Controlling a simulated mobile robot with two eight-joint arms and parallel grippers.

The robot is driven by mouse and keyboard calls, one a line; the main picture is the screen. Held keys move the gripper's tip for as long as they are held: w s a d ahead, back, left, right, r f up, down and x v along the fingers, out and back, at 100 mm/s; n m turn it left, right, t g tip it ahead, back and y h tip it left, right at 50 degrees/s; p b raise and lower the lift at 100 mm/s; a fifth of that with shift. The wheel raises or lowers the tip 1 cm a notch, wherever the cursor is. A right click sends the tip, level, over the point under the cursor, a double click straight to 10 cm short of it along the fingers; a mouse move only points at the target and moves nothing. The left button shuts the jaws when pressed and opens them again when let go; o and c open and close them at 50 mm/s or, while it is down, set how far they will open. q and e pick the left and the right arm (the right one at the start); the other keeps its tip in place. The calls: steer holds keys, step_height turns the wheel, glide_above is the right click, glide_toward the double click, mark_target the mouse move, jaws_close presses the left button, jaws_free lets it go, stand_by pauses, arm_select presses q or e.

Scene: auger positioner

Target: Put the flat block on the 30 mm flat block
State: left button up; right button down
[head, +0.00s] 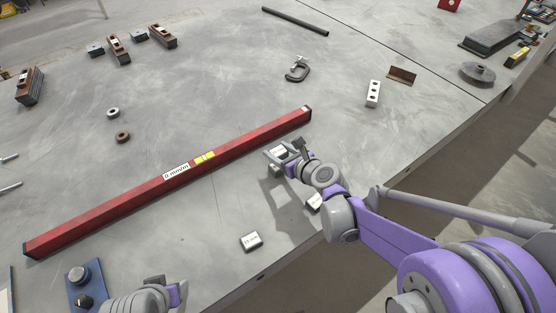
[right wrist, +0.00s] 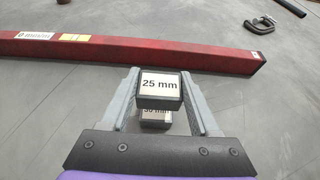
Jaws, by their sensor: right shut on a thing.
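The flat block (right wrist: 160,88), dark with a white "25 mm" label on top, is between the fingers of my right gripper (right wrist: 165,100). In the head view my right gripper (head: 282,153) is shut on it near the red beam's right end. The 30 mm flat block (right wrist: 155,118) shows below the held block in the right wrist view, its label partly covered. I cannot tell whether the two touch. In the head view I cannot make out the 30 mm block separately. My left gripper (head: 166,291) is at the bottom edge; its opening is unclear.
A long red beam (head: 165,182) lies across the grey table. One labelled block (head: 251,241) lies near the front edge, and another (head: 314,202) is partly behind my right arm. A C-clamp (head: 298,70) and white perforated block (head: 373,93) lie farther back.

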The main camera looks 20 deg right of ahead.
arm_select(q)
steer(key=shift+f+b, duration=0.4)
steer(key=shift+f, duration=0.05)
arm_select(e)
steer(key=shift+f, duration=2)
arm_select(q)
steer(key=shift+f, duration=0.1)
arm_select(e)
steer(key=shift+f, duration=0.1)
steer(key=shift+c, duration=0.6)
jaws_free()
